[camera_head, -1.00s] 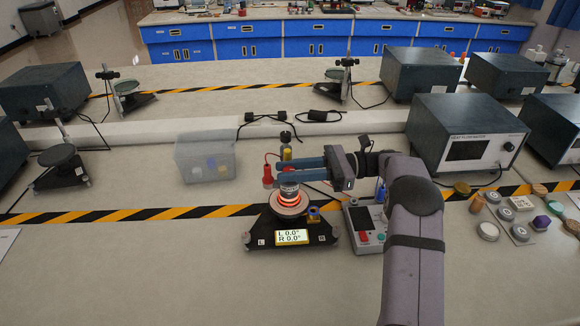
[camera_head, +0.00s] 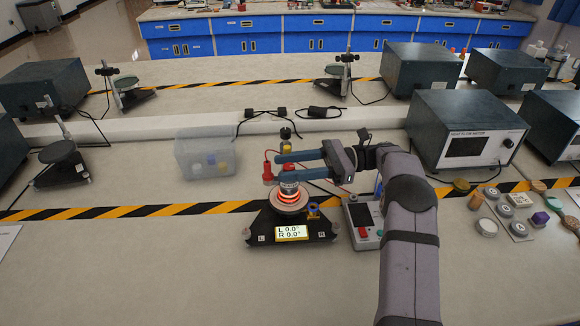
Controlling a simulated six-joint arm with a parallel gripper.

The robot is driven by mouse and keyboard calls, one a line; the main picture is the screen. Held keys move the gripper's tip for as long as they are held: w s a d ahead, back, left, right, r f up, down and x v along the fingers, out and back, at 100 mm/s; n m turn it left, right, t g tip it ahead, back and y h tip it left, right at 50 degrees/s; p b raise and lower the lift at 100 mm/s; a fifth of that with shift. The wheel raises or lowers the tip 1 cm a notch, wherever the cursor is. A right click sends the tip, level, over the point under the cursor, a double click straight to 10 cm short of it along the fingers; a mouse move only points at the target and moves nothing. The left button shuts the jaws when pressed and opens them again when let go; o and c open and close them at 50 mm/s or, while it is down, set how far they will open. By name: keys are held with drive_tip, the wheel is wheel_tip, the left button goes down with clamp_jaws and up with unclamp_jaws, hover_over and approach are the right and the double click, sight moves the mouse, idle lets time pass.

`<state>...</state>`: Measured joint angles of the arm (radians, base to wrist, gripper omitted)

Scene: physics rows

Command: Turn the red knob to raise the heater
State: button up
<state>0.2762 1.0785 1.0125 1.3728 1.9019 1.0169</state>
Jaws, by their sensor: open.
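A red knob-like piece (camera_head: 267,172) stands at the left of the heater stand, with a thin red wire near it. The heater (camera_head: 289,199) glows orange under a grey cylinder, above a pale round disc. The black base (camera_head: 262,228) has a lit display reading L 0.0° and R 0.0°. My gripper (camera_head: 279,168) is open, its two blue fingers pointing left over the stand, one beyond the other. Their tips are close to the red piece's right side; I cannot tell whether they touch it. The fingers and arm hide part of the stand.
A yellow piece (camera_head: 286,148) with a black top stands just behind the fingers. A handheld meter (camera_head: 363,222) lies right of the stand. A clear bin (camera_head: 205,157) stands left, a heat flow box (camera_head: 467,130) right.

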sight(290, 166)
wheel_tip(290, 166, up, 10)
idle(0.6)
